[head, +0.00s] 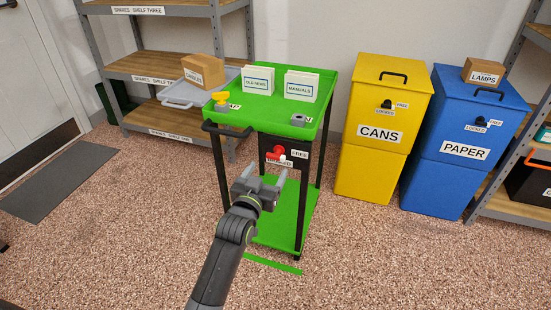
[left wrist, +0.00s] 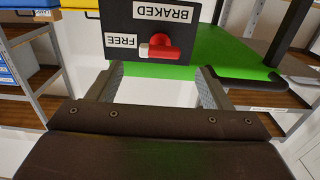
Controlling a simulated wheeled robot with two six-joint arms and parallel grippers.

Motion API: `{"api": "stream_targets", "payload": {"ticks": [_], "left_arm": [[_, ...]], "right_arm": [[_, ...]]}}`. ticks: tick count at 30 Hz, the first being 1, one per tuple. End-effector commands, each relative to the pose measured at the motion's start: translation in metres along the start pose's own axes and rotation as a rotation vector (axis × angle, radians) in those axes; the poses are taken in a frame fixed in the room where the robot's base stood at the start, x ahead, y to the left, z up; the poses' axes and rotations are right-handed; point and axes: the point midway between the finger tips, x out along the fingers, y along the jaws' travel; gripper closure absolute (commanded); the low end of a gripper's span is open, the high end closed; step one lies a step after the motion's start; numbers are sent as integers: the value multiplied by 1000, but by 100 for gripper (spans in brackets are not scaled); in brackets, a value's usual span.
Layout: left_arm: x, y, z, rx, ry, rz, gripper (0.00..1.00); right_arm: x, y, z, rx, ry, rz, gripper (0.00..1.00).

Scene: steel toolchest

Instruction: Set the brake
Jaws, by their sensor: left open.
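The brake lever (head: 275,152) is red with a white tip, on a black plate (head: 266,145) at the front of a green trolley (head: 270,112). Labels on the plate read FREE (head: 300,154) and BRAKED (head: 279,162). The white tip points toward FREE. The lever also shows in the left wrist view (left wrist: 166,46), where the labels are upside down. My left gripper (head: 264,172) is open and empty in front of and below the lever, its fingers apart and not visibly touching it. My right gripper is out of view.
Yellow (head: 376,120) and blue (head: 460,130) bins stand to the right, shelves (head: 150,65) behind left. The floor in front is mostly clear, with a green strip (head: 273,264).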

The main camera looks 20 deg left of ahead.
Motion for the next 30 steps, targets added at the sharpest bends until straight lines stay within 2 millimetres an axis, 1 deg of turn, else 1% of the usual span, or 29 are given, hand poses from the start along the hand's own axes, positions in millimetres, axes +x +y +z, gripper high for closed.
{"api": "stream_targets", "payload": {"ticks": [1, 6, 12, 18, 26, 30], "left_arm": [[11, 0, 2, 2, 1, 1, 27], [41, 0, 2, 1, 1, 1, 27], [66, 0, 2, 0, 0, 1, 27], [76, 0, 1, 0, -1, 0, 27], [77, 0, 0, -1, -1, 0, 27], [77, 0, 0, -1, -1, 0, 44]], "right_arm": [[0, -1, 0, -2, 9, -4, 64], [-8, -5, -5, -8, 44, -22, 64], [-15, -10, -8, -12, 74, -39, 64], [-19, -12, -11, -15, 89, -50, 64], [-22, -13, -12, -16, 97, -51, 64], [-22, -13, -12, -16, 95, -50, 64]]}}
